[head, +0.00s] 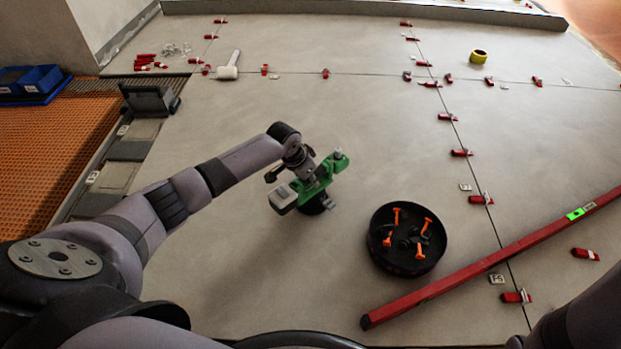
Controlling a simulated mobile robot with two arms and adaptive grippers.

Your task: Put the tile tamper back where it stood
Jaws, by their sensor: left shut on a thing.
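The tile tamper (319,178) is a green tool with a grey block at one end and a dark round base below. It is on or just above the large grey tiles, left of the black bowl; I cannot tell whether its base touches the tile. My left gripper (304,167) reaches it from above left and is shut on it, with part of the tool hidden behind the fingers. My right gripper is not in view; only a dark part of my right arm shows at the lower right corner.
A black round bowl (377,252) holds orange-handled pieces. A long red level (470,266) lies diagonally at right. Red wedges and clips line the tile joints. Tile left of the tamper is clear.

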